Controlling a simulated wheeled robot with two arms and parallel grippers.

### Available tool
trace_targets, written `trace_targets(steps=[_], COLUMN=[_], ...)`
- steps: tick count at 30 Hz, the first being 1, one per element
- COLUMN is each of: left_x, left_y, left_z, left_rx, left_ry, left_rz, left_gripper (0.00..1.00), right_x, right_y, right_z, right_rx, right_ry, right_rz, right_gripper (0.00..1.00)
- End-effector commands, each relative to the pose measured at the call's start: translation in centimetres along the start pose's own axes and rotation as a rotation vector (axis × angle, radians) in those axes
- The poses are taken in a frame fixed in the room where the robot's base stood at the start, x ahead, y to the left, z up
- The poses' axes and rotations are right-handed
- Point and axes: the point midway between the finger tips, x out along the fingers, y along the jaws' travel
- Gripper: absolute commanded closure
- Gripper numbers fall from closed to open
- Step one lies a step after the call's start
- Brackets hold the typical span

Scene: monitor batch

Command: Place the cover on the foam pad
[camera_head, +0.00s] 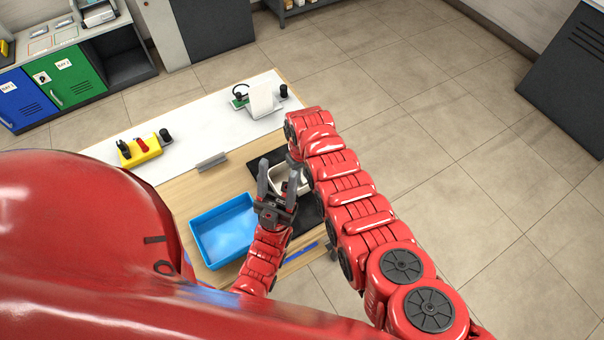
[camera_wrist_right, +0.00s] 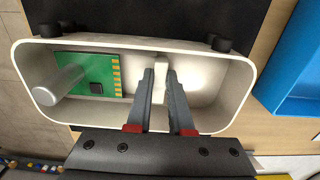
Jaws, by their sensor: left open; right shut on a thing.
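A cream, shallow cover (camera_head: 283,185) shows in the head view, partly hidden by my arms. In the right wrist view, the cover (camera_wrist_right: 220,110) lies open side up, with a green circuit board (camera_wrist_right: 85,68) and a grey cylinder (camera_wrist_right: 58,86) inside. My right gripper (camera_wrist_right: 160,78) is shut on a pale upright piece inside the cover's middle. The dark foam pad (camera_head: 310,222) lies around and below the cover; I cannot tell whether they touch. My left gripper (camera_head: 278,168) is open beside the cover, its fingers pointing away from me.
A blue tray (camera_head: 224,262) stands left of the pad. A yellow tool holder (camera_head: 140,150) and a white stand (camera_head: 263,100) are on the white back strip of the table. A grey block (camera_head: 212,161) sits mid-table. A blue strip (camera_head: 302,251) lies near the front edge.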

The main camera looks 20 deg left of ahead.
Motion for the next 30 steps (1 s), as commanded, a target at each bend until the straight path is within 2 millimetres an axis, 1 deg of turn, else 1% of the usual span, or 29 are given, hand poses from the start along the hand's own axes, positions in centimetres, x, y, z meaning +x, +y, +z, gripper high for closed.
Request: trace_targets(steps=[1, 3, 6, 14, 17, 19, 23, 28, 30], left_x=[-0.2, -0.1, -0.1, -0.1, 0.5, 0.2, 0.2, 0.2, -0.5], left_y=[0.0, 0.0, 0.0, 0.0, 0.0, 0.0, 0.0, 0.0, 0.0], left_z=[0.0, 0.0, 0.0, 0.0, -0.1, 0.0, 0.0, 0.0, 0.1], left_rx=[0.0, 0.0, 0.0, 0.0, 0.0, 0.0, 0.0, 0.0, 0.0], left_ry=[0.0, 0.0, 0.0, 0.0, 0.0, 0.0, 0.0, 0.0, 0.0], left_rz=[0.0, 0.0, 0.0, 0.0, 0.0, 0.0, 0.0, 0.0, 0.0], left_gripper=[0.46, 0.46, 0.46, 0.46, 0.46, 0.46, 0.46, 0.46, 0.46], right_x=[0.2, 0.1, 0.1, 0.1, -0.5, -0.5, -1.5, -3.3, -4.1], right_y=[0.0, 0.0, 0.0, 0.0, 0.0, 0.1, 0.0, 0.0, 0.0], right_z=[0.0, 0.0, 0.0, 0.0, 0.0, -0.1, -0.2, -0.1, -0.1], right_rx=[0.0, 0.0, 0.0, 0.0, 0.0, 0.0, -0.001, -0.001, -0.001], right_ry=[0.001, 0.001, 0.0, 0.0, 0.0, 0.002, 0.003, 0.006, 0.005], right_rz=[0.0, 0.0, 0.0, 0.0, 0.0, 0.001, 0.001, 0.002, 0.002], right_gripper=[0.79, 0.66, 0.51, 0.51, 0.51, 0.51, 0.51, 0.51, 0.51])
